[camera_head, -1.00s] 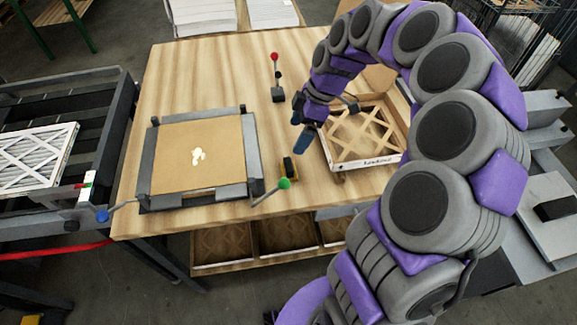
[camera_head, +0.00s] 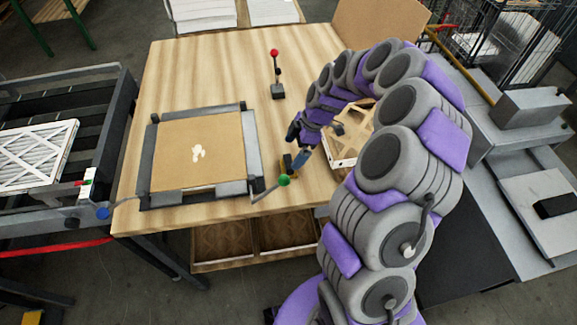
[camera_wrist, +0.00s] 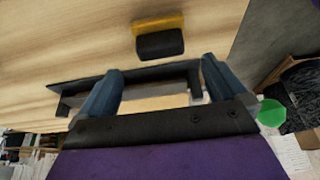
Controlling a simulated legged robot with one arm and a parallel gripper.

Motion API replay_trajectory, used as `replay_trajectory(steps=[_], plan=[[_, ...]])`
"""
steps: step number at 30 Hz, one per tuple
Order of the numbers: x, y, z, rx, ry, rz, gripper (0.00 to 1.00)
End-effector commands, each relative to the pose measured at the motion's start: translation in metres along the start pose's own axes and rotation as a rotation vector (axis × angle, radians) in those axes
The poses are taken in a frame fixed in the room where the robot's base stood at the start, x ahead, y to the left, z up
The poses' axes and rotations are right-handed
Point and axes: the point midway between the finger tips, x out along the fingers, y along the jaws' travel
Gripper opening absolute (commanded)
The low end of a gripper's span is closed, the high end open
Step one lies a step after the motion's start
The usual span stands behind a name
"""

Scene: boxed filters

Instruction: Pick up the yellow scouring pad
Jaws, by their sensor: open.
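The yellow scouring pad, with a dark block-like side, lies on the wooden table. In the wrist view the pad (camera_wrist: 159,38) is at the top middle, just beyond the gap between my fingers. In the head view the pad (camera_head: 286,161) is small and partly covered by my gripper (camera_head: 299,158), which is over it near the table's front edge. In the wrist view my gripper (camera_wrist: 161,67) shows two blue fingers spread apart with nothing between them. The pad is apart from the fingers in that view.
A green-knobbed lever (camera_head: 284,180) stands close to my gripper, on the clamping frame (camera_head: 253,150) at left. A filter box (camera_head: 345,160) sits right, partly behind my arm. A red-knobbed lever (camera_head: 275,70) stands farther back. The back left tabletop is clear.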

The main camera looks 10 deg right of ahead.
Motion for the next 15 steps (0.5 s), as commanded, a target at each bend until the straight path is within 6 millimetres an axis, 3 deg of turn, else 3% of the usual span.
replay_trajectory(steps=[8, 15], plan=[[0.015, 0.0, 0.001, 0.0, -0.001, 0.002, 0.99], [0.047, -0.001, 0.006, 0.001, -0.002, -0.001, 0.99]])
